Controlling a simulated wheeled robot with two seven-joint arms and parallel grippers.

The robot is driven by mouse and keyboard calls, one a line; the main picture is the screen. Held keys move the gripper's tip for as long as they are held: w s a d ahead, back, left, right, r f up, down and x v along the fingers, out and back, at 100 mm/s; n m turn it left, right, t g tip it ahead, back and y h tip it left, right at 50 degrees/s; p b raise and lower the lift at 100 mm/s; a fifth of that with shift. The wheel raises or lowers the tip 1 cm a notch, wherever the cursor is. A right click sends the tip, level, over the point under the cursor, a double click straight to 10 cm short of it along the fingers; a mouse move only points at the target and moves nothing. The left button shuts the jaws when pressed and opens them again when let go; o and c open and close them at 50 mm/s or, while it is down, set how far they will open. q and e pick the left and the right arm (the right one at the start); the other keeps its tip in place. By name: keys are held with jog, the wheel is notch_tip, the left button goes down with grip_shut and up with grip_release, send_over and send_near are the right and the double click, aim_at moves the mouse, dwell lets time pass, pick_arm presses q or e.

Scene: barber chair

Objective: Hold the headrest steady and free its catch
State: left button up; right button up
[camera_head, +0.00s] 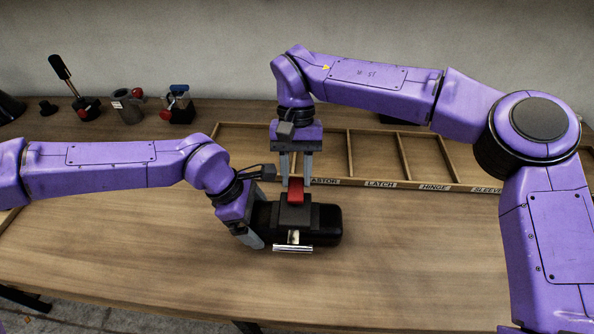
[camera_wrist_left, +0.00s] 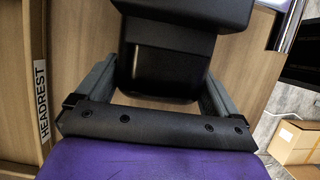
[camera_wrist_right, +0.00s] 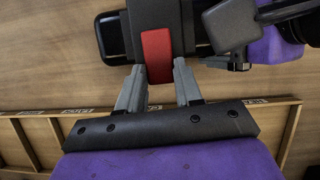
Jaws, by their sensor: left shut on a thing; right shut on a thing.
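The black headrest (camera_head: 328,224) lies on the bench, with a dark block on its middle and a chrome bar (camera_head: 282,248) at its front. It also shows in the left wrist view (camera_wrist_left: 180,50). Its red catch (camera_head: 296,190) sticks out at the back of the block. My left gripper (camera_head: 256,228) is shut on the headrest's left end, with a finger on each side in its wrist view. My right gripper (camera_head: 297,182) points down from behind and is shut on the red catch, which lies between its fingertips in the right wrist view (camera_wrist_right: 157,52).
A shallow wooden tray (camera_head: 425,183) with labelled compartments lies behind the headrest; the visible ones look empty. A lever part (camera_head: 86,108), a grey cylinder part (camera_head: 127,106) and another small part (camera_head: 178,105) stand at the back left. The bench front right is clear.

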jog(key=o, duration=1.1)
jog(key=shift+c, duration=0.2)
jog(key=d+m+y, duration=0.1)
jog(key=m, duration=0.2)
jog(key=s+d+m+t+y, duration=0.1)
jog(key=m, duration=0.2)
jog(key=d+m+y, duration=0.1)
jog(key=m, duration=0.2)
jog(key=shift+s+d+t, duration=0.15)
jog(key=shift+s+t, duration=0.2)
jog(key=shift+t, duration=0.05)
jog(key=m, duration=0.1)
jog(key=s+m+t, duration=0.1)
jog(key=m, duration=0.1)
jog(key=m+y, duration=0.1)
jog(key=shift+s+d+m, duration=0.3)
jog(key=shift+d+m, duration=0.05)
jog(key=shift+m, duration=0.05)
jog(key=m, duration=0.1)
jog(key=s+m+t, duration=0.1)
jog(key=m+t, duration=0.1)
jog(key=m, duration=0.1)
jog(key=shift+s, duration=0.3)
jog(key=v, duration=1.2)
